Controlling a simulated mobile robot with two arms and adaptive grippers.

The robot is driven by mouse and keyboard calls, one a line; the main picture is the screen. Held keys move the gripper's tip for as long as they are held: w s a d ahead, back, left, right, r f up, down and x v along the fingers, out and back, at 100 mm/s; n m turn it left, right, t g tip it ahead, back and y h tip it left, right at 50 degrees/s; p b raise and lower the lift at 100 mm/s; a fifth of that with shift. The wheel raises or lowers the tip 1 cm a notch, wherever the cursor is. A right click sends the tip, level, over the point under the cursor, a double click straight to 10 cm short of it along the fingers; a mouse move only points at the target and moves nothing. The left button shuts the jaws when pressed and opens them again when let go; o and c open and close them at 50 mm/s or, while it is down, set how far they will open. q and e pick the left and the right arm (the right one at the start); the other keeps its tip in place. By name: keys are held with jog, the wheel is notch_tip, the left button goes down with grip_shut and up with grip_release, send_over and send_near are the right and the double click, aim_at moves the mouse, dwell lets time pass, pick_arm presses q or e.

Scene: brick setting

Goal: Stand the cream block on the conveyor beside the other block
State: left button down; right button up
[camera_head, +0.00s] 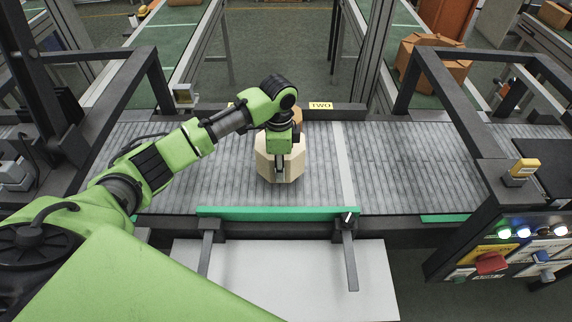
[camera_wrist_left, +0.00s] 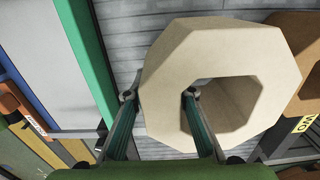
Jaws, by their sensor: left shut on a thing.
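The cream block (camera_head: 266,166) is a chunky faceted ring with a hole through it, upright over the grey conveyor (camera_head: 215,180). I cannot tell whether its base touches the slats. My left gripper (camera_head: 281,165) is shut on its wall from above. In the left wrist view, my gripper (camera_wrist_left: 160,96) has one finger inside the hole of the cream block (camera_wrist_left: 225,50) and one outside. The other block (camera_head: 297,115), brown-tan, stands behind it, mostly hidden by my arm. This brown block also shows at the right edge of the left wrist view (camera_wrist_left: 305,75).
A green rail (camera_head: 278,212) runs along the conveyor's near edge. A yellow TWO label (camera_head: 321,105) is on the far edge. A pale strip (camera_head: 346,165) crosses the belt to the right. A button panel (camera_head: 520,250) stands at the right. The belt is clear on both sides.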

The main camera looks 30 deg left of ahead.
pick_arm(q)
jog(key=shift+w+a+f, duration=0.2)
jog(key=shift+w+a, duration=0.05)
jog(key=shift+w, duration=0.05)
jog(key=shift+a+f+p, duration=0.15)
jog(key=shift+f+p, duration=0.2)
jog(key=shift+f, duration=1.4)
jog(key=c, duration=1.7)
grip_release()
jog(key=shift+s+f, duration=0.1)
jog(key=shift+s, duration=0.05)
notch_tip(320, 180, up, 12)
jog(key=shift+r+b, duration=0.1)
jog(key=shift+b, duration=0.95)
